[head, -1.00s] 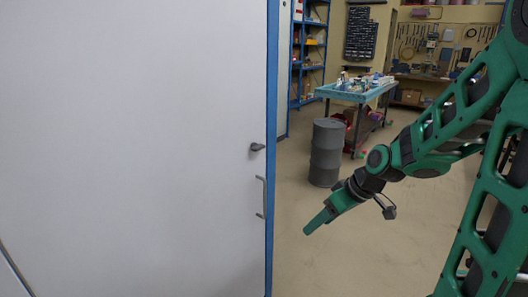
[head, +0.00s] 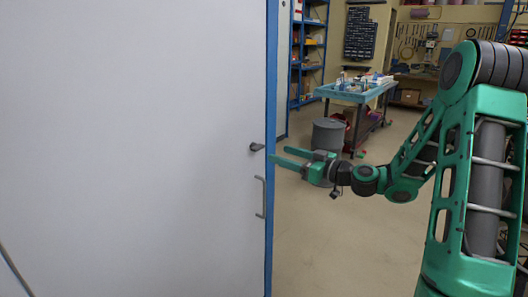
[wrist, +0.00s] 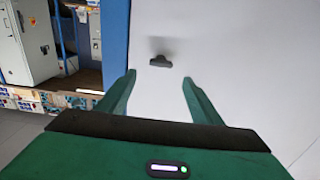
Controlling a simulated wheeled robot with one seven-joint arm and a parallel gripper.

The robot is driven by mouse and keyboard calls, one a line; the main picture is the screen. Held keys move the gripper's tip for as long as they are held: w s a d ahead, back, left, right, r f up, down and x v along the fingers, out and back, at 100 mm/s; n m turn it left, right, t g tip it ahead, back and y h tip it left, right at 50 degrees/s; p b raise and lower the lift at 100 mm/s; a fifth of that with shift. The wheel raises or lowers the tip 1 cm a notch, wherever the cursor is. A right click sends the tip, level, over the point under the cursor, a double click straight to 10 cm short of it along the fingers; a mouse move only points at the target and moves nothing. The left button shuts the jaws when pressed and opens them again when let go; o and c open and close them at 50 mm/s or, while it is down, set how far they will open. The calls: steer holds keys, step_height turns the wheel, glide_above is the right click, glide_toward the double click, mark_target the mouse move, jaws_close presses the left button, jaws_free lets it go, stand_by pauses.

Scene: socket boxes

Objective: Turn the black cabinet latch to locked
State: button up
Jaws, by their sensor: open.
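The black latch (head: 256,147) sits on the white cabinet door (head: 140,150) near its right edge, just above a grey bar handle. In the head view its lever points right, about level. In the wrist view the latch (wrist: 160,61) shows ahead of my fingers, roughly between their lines. My gripper (head: 285,158) is open and empty at the blue frame, just right of the latch and apart from it. The two green fingers also show in the wrist view (wrist: 158,90), spread on either side. The latch's inner mechanism is hidden.
The grey bar handle (head: 260,197) stands out below the latch. A blue frame post (head: 270,230) edges the door. A grey drum (head: 327,135) and a blue-topped cart (head: 357,92) stand behind my arm. The floor right of the cabinet is clear.

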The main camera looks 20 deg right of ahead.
mark_target(261, 148)
steer(key=x, duration=0.8)
steer(key=shift+w+a, duration=0.1)
steer(key=shift+a, duration=0.05)
steer(key=shift+c, duration=0.3)
steer(key=c, duration=1)
